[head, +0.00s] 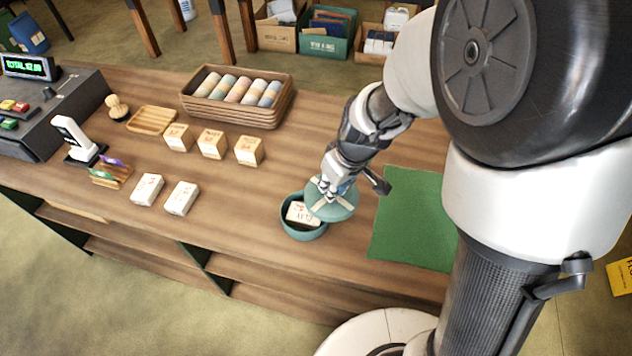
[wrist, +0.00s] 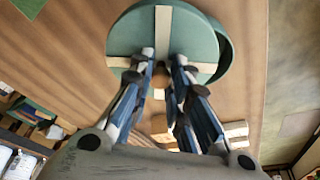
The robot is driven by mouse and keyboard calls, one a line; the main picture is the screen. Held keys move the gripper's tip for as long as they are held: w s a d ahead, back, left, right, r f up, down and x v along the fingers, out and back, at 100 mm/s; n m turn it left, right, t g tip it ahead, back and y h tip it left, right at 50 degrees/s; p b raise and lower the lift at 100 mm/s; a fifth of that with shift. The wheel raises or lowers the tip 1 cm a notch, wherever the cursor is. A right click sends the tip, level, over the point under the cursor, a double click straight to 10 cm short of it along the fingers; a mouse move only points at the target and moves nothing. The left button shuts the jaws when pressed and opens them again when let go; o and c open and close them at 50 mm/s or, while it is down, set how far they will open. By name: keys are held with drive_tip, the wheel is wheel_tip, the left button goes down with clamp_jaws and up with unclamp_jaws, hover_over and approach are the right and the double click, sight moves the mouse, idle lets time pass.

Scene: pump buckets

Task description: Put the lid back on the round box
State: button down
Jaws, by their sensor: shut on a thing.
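The round box (head: 296,234) is teal and stands open on the wooden counter, with a cream block (head: 301,213) with red marks inside. The lid (head: 345,208) is a teal disc with a cream cross band and a brown knob (wrist: 162,78). My gripper (head: 328,188) is shut on the knob and holds the lid above the box's right side, offset to the right, so the left part of the opening shows. In the wrist view the lid (wrist: 195,40) covers most of the box, whose rim (wrist: 225,48) shows at the right. I cannot tell whether they touch.
A green mat (head: 412,222) lies right of the box. Cream blocks (head: 181,198) and wooden-looking blocks (head: 212,144) stand to the left. A wicker tray of rolls (head: 237,97) is behind, and a cash register (head: 45,115) is far left. The counter's front edge is near the box.

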sight(307, 198)
drive_tip(key=a+n, duration=0.2)
drive_tip(key=a+r+n, duration=0.1)
drive_tip(key=a+n, duration=0.1)
drive_tip(key=a+r+n+g+y, duration=0.1)
drive_tip(key=a, duration=0.1)
drive_tip(key=shift+s+a+n+b, duration=0.15)
drive_tip(key=shift+a+n+b, duration=0.15)
drive_tip(key=shift+n, duration=0.1)
drive_tip(key=shift+d+f+b, duration=0.15)
drive_tip(key=shift+f+b, duration=1.65)
drive_tip(key=shift+f, duration=0.75)
drive_tip(key=shift+f+b, duration=0.6)
drive_tip(key=shift+b, duration=0.1)
drive_tip(key=shift+b, duration=0.4)
drive_tip(key=shift+f+b, duration=0.15)
drive_tip(key=shift+b, duration=0.4)
drive_tip(key=c, duration=1.4)
unclamp_jaws()
drive_tip(key=shift+c, duration=0.2)
drive_tip(key=o, duration=0.5)
